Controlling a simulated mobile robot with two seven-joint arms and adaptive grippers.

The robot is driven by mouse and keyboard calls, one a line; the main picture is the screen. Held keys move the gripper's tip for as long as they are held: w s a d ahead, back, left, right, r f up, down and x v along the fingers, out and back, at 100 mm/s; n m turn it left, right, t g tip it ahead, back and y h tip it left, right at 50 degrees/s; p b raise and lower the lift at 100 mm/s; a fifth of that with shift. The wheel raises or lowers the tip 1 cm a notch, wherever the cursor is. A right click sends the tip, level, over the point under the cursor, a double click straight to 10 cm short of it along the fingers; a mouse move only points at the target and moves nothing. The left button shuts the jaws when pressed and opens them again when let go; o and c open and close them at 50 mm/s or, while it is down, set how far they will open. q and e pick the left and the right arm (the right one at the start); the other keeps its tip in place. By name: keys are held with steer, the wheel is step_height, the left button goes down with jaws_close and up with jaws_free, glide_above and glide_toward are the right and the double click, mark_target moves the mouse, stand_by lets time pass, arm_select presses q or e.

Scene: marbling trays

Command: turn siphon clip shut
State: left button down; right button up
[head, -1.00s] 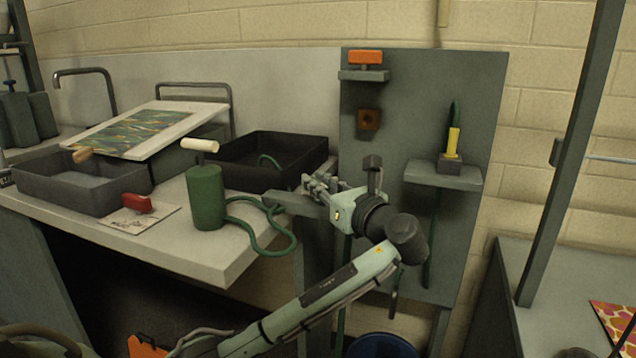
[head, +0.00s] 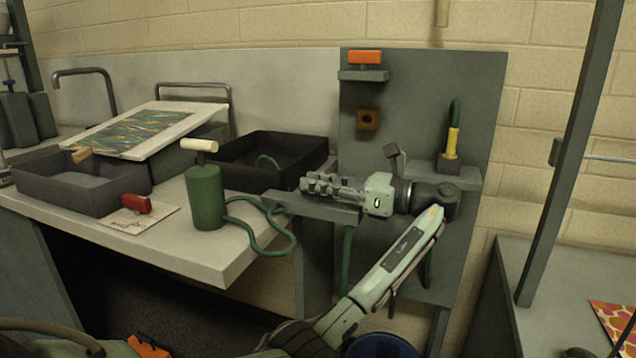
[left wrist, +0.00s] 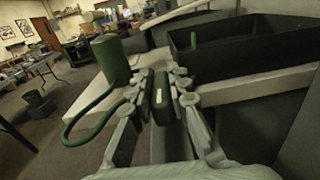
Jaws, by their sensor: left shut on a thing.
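My left gripper (head: 314,184) lies almost level above a small grey ledge (head: 310,208) at the front of the board, pointing left. In the left wrist view its two fingers (left wrist: 161,78) are closed on a dark upright block with a small pale mark, which I take to be the siphon clip (left wrist: 162,98). In the head view the fingers hide the clip, so I cannot tell how far it is turned. A green hose (head: 347,255) hangs below the ledge. The green pump canister (head: 206,197) with its looped hose (head: 278,247) stands to the left. My right gripper is not in view.
A black tray (head: 285,183) is just behind the fingers, and a grey tray (head: 110,200) is at the left. A red-handled tool (head: 137,203) lies on a card. The board (head: 420,100) carries an orange-topped shelf (head: 365,75) and a yellow fitting (head: 452,143).

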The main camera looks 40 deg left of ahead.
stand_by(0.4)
arm_select(q)
steer(key=c, duration=1.4)
jaws_free()
steer(key=shift+c, duration=0.2)
steer(key=v, duration=1.2)
